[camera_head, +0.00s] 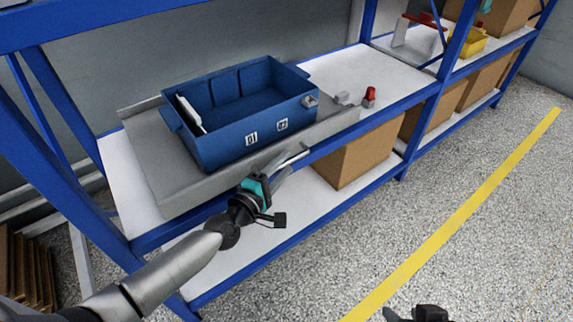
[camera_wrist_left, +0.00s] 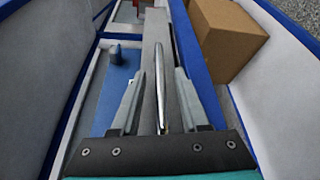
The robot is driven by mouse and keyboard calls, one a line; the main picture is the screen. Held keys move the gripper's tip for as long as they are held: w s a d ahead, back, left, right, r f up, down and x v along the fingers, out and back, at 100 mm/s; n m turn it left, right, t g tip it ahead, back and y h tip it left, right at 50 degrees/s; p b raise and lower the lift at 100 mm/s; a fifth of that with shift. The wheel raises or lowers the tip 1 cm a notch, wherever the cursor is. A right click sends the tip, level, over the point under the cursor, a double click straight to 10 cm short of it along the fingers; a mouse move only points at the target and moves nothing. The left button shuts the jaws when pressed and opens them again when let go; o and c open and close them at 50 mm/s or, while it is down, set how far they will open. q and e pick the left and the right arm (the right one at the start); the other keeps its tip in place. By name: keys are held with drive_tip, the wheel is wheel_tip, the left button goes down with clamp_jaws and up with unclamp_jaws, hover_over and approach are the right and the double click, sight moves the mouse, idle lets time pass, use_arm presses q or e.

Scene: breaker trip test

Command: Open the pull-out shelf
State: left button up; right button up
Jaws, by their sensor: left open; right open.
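The pull-out shelf (camera_head: 150,148) is a grey tray on the upper level of the blue rack. A blue bin (camera_head: 224,143) marked 01 and 02 stands on it. A silver bar handle (camera_head: 293,159) runs along its front edge; it also shows in the left wrist view (camera_wrist_left: 159,75). My left gripper (camera_head: 277,172) is at the handle, with its open fingers (camera_wrist_left: 158,98) on either side of the bar. I cannot tell whether either finger touches it. My right gripper (camera_head: 418,314) shows only partly at the bottom edge, away from the rack.
A red-topped object (camera_head: 369,96) and a small grey piece (camera_head: 343,98) are right of the bin. A cardboard box (camera_head: 355,155) stands on the level below. The floor in front of the rack is clear, with a yellow line (camera_head: 462,218).

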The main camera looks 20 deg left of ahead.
use_arm(q)
drive_tip(key=shift+x, duration=0.9)
drive_tip(key=shift+c, duration=0.2)
clamp_jaws()
idle(0.8)
